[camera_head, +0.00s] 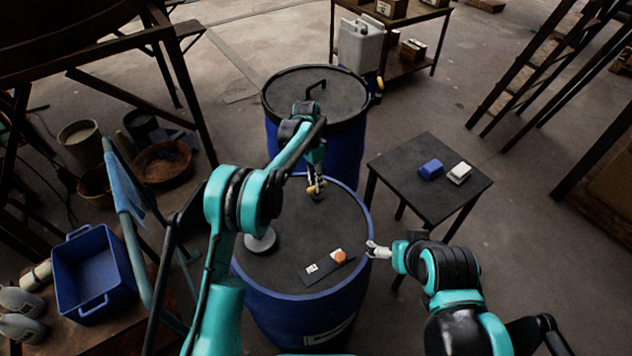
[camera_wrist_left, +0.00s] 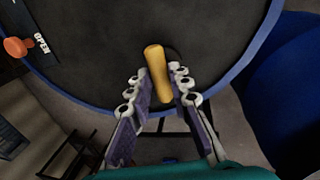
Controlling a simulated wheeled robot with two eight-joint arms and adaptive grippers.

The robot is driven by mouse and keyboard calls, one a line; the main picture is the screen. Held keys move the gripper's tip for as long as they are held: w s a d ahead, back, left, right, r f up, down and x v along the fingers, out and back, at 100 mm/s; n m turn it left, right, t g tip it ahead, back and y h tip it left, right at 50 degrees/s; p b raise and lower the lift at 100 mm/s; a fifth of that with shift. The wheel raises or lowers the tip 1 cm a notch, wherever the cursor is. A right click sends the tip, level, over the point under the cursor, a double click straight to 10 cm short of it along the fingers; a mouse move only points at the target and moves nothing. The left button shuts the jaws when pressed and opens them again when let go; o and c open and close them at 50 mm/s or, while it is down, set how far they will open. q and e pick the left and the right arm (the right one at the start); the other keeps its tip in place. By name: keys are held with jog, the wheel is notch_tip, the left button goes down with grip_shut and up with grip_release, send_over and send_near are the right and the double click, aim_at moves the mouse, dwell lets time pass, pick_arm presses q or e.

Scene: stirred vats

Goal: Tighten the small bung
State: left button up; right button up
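A blue drum with a dark lid (camera_head: 285,226) stands in front of me. My left gripper (camera_head: 316,190) points down at the far part of the lid. A small yellow-brown bar (camera_wrist_left: 158,74), probably the small bung's handle, lies between its fingers in the left wrist view, where the gripper (camera_wrist_left: 160,85) shows close up. The fingers flank the bar closely; I cannot tell whether they press on it. What lies under the bar is hidden. My right gripper (camera_head: 378,250) hangs empty by the drum's right rim, its finger opening too small to judge.
A dark plate with an orange knob (camera_head: 339,256) and the word OPEN lies on the lid; a grey disc (camera_head: 260,241) is at its left. Another blue drum (camera_head: 316,92) stands behind. A small table (camera_head: 415,160) is at right, a blue bin (camera_head: 92,272) at left.

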pick_arm(q)
jog(key=o, duration=0.3)
notch_tip(320, 180, up, 12)
jog(key=w+a, duration=0.1)
jog(key=w, duration=0.1)
jog(key=shift+a, duration=0.15)
jog(key=shift+f, duration=0.1)
dwell(0.4)
